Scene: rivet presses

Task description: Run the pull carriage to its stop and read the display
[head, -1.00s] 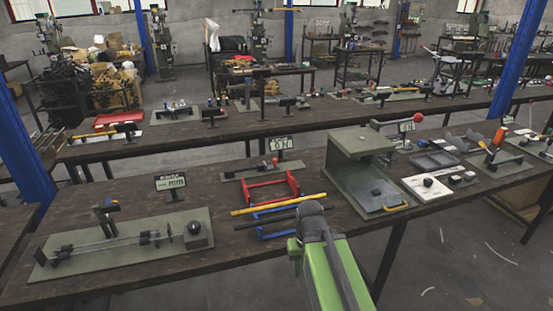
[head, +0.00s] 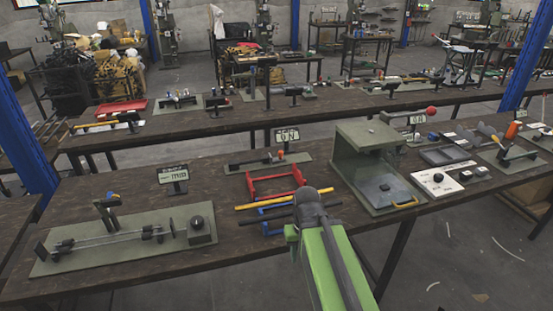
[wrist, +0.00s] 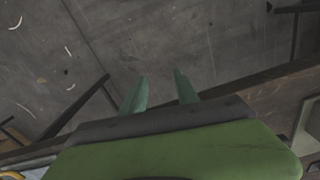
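On the near bench's left lies a grey-green base plate (head: 75,262) with parallel rods and a small dark block (head: 148,232) on them. A dark upright bracket (head: 108,208) and a box with a black knob (head: 198,228) are on the plate. Behind it stands a display (head: 174,175) showing "mm"; its digits are too small to read. A second rig (head: 262,161) has a display (head: 287,136) ending in "N". I cannot tell for sure which part is the pull carriage. In the wrist view my gripper (wrist: 160,79) has its two green fingers apart, empty, with floor beyond.
Red (head: 275,180) and blue-and-yellow (head: 262,206) frames lie mid-bench beside my arm. A blue post (head: 28,160) rises at the left. Bare bench top lies around the left rig.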

